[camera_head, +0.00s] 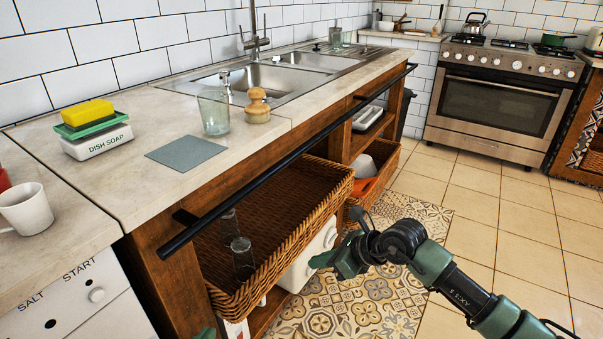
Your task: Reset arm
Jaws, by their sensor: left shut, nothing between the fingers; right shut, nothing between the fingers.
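My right arm comes in from the lower right, and its green and black gripper (322,261) is in front of the open shelving, by the right side of the wicker basket (312,212). Its fingers are shut with nothing between them. I cannot tell whether it touches the basket. Only a small green tip of my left gripper (206,333) shows at the bottom edge, below the basket's front left corner. It is shut and holds nothing visible. The rest of the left arm is out of view.
The basket holds two glasses (243,258). A black rail (290,150) runs along the counter (95,185). On the counter are a soap holder (97,141), a glass (214,115) and a wooden brush (257,107). The tiled floor (480,205) to the right is clear.

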